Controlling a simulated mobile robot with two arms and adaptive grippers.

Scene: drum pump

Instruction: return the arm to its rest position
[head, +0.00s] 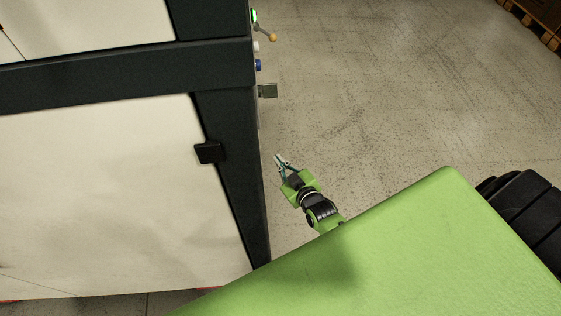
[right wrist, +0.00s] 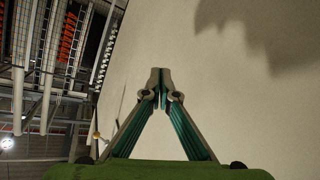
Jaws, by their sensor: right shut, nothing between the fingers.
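My right gripper (head: 280,161) is beyond the edge of my green body in the head view, close to the right side of a large cabinet (head: 110,190) with cream panels and a dark frame. It is apart from the small controls on the cabinet's side. In the right wrist view the right gripper (right wrist: 161,80) has its fingertips together, with nothing between them. A plain light surface (right wrist: 250,90) fills the right of that view behind the fingers. My left gripper is not in view.
A lever with an orange knob (head: 272,37) and a small grey box (head: 268,91) stick out from the cabinet's side. A black latch (head: 209,152) is on its front. Open speckled floor (head: 400,90) lies to the right. A wooden pallet (head: 540,25) is at the far right.

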